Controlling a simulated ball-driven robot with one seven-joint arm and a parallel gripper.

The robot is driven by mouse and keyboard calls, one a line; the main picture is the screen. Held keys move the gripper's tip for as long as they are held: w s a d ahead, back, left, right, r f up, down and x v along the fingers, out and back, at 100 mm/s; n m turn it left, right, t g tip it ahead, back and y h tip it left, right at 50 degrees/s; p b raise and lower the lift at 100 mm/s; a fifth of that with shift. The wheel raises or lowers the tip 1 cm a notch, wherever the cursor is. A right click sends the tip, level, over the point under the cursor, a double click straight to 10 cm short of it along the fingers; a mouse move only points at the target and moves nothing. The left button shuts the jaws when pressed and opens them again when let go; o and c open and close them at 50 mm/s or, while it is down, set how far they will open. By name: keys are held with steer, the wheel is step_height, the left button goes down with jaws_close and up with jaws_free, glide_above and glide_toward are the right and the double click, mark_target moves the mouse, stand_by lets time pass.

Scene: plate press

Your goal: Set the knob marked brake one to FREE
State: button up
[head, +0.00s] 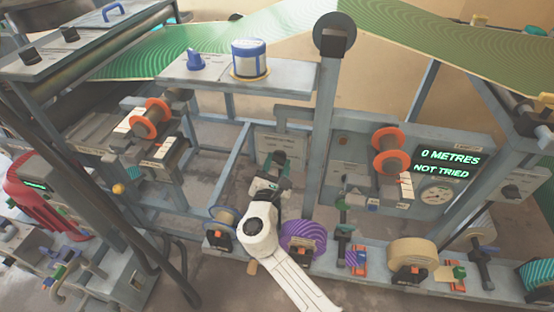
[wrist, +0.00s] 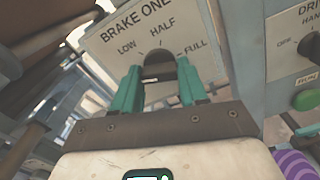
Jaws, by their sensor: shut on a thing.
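The grey plate marked BRAKE ONE (wrist: 125,35) fills the upper middle of the wrist view, with LOW, HALF and FULL printed around its knob. The dark knob (wrist: 161,68) sits between the teal fingers of my gripper (wrist: 157,82), which is shut on it. The FREE mark is not visible, hidden or outside the view, and I cannot tell which mark the knob points to. In the head view my gripper (head: 270,178) reaches the plate (head: 284,141) at the middle of the machine frame; the knob is mostly covered there.
Right of the plate in the wrist view is another panel with a dial and a green button (wrist: 305,100). A purple striped roll (head: 303,236) and a tan roll (head: 413,252) stand along the lower rail. A display (head: 448,163) reads 0 METRES, NOT TRIED. A grey post (head: 326,130) rises beside the plate.

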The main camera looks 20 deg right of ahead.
steer(key=shift+f+n+p, duration=0.1)
steer(key=shift+n+p, duration=0.85)
steer(key=shift+n, duration=0.75)
steer(key=shift+f, duration=0.1)
steer(key=shift+s, duration=0.1)
steer(key=o, duration=1.1)
steer(key=shift+c, duration=0.2)
steer(key=shift+a, duration=0.1)
steer(key=v, duration=1)
steer(key=shift+s+a+p, duration=0.15)
steer(key=shift+s+p, duration=0.15)
steer(key=shift+p, duration=0.1)
